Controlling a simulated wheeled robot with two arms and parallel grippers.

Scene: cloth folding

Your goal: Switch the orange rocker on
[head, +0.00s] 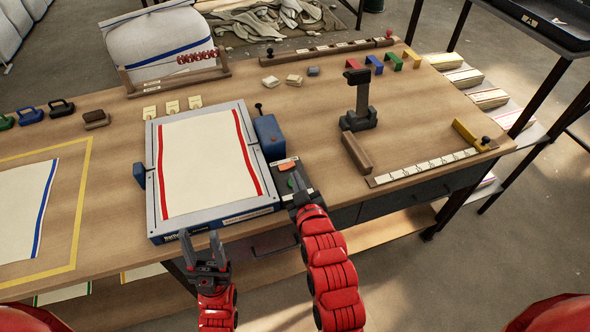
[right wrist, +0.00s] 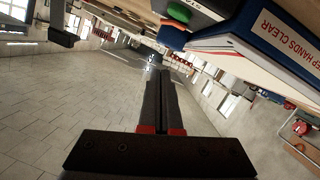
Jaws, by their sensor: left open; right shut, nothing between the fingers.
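The orange rocker (head: 287,166) sits on a small dark control box at the right front of the blue-framed press, just beyond a green button (head: 291,183). In the right wrist view, an orange part that looks like the rocker (right wrist: 172,38) shows beside the green button (right wrist: 177,12). I cannot tell which way the rocker is tipped. My right gripper (head: 296,188) is shut and empty, close to the control box; its fingers (right wrist: 158,85) point just past the orange part, apparently apart from it. My left gripper (head: 203,246) is open and empty in front of the press's front edge.
The press (head: 152,190) holds a cream cloth (head: 200,160) with red stripes. A blue block (head: 268,135) stands just behind the rocker. A dark stand (head: 358,115) and a wooden block (head: 356,152) are to the right. Table space between control box and stand is clear.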

